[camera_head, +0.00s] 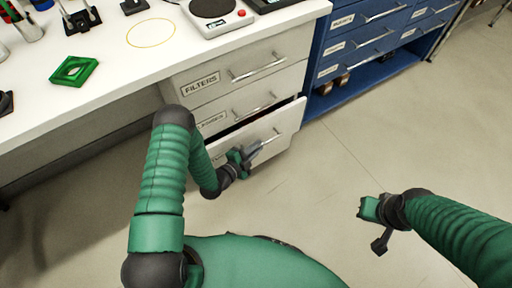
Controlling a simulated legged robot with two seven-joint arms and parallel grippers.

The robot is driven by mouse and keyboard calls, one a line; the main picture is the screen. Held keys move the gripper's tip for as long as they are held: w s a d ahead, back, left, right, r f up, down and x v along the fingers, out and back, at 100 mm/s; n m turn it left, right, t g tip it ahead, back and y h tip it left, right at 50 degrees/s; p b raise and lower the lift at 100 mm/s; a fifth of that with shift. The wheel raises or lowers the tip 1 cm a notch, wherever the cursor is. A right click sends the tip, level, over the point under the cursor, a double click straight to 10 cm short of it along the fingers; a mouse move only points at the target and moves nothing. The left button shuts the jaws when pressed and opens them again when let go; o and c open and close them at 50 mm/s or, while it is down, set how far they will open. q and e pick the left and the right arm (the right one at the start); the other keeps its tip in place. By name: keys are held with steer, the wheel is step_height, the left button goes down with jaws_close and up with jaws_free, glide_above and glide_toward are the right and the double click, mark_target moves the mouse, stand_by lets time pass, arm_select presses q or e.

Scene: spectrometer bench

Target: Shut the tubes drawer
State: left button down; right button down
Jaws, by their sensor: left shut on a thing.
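The white drawer unit under the bench has a "FILTERS" drawer (212,85) on top, which is closed. The lowest visible drawer (287,126) stands partly open, with a dark gap above its front. Its label is mostly hidden behind my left arm, so I cannot read it as the tubes drawer. My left gripper (256,148) is at this drawer's front, shut on its bar handle (272,138). My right gripper (372,218) hangs over the open floor, away from the drawers; its jaw opening is unclear.
The white benchtop (115,75) holds a green square holder (74,71), a scale (217,12) and a yellow ring mark (151,32). A blue cabinet (348,45) with labelled drawers and an open shelf stands to the right. The floor (340,150) in front is clear.

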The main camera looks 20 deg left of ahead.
mark_target(249, 141)
arm_select(q)
steer(key=w+a, duration=0.2)
steer(key=a, duration=0.1)
steer(key=shift+w+a+f, duration=0.1)
steer(key=shift+a+f, duration=0.05)
steer(key=shift+f, duration=0.05)
steer(key=shift+a+r, duration=0.1)
steer(key=c, duration=1.5)
jaws_free()
steer(key=shift+w, duration=0.1)
steer(key=shift+r, duration=0.1)
